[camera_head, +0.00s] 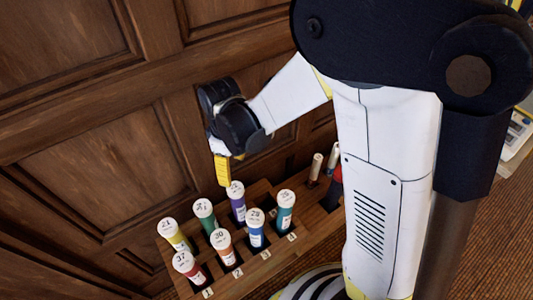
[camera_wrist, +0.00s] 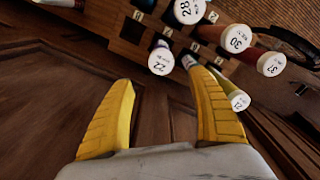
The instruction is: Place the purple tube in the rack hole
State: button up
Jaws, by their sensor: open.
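The purple tube (camera_head: 238,207) stands in the back row of the wooden rack (camera_head: 262,268), its white cap up. In the wrist view, a cap marked 22 (camera_wrist: 162,60), apparently the purple tube's, lies just beyond my fingertips. My gripper (camera_head: 223,183) is just behind and left of the purple tube, yellow fingers pointing down. In the wrist view my gripper (camera_wrist: 163,82) is open with nothing between its fingers. The rack has square holes with number labels; dark empty holes (camera_wrist: 132,30) show beside the cap marked 22. Most of the tube body is hidden there.
Several other capped tubes stand in the rack close by: green (camera_head: 205,214), yellow (camera_head: 174,235), orange (camera_head: 222,243), blue (camera_head: 256,230), teal (camera_head: 286,210) and red (camera_head: 189,268). A panelled wooden wall (camera_head: 100,150) rises close behind the rack.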

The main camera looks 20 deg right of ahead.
jog(key=s+d+r+m+t, duration=0.3)
jog(key=s+d+r+m, duration=0.2)
jog(key=r, duration=0.3)
jog(key=s+d+r+m+t, duration=0.4)
jog(key=s+d+r+m, duration=0.1)
jog(key=d+r, duration=0.3)
jog(key=shift+s+r+m, duration=0.4)
jog(key=shift+r, duration=0.1)
